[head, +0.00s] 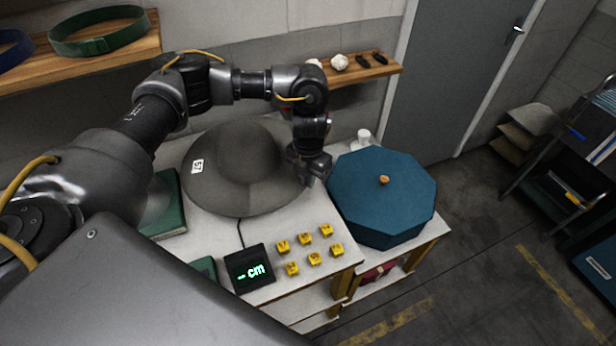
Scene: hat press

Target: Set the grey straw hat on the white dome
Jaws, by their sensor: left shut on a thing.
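The grey straw hat (246,160) sits at the back left of the white table, crown up, with a small white tag on its left brim. My left gripper (309,180) is at the right edge of the hat's brim and is shut on it. The fingertips are small and partly hidden by the gripper's body. No white dome shows; the hat covers whatever is beneath it, so I cannot tell whether the hat rests on the dome. My right gripper is not in view.
A blue octagonal box (381,195) stands right of the hat. A small display (249,268) and several yellow blocks (308,248) lie in front. A green box (166,205) is at the left. A shelf (352,73) hangs behind.

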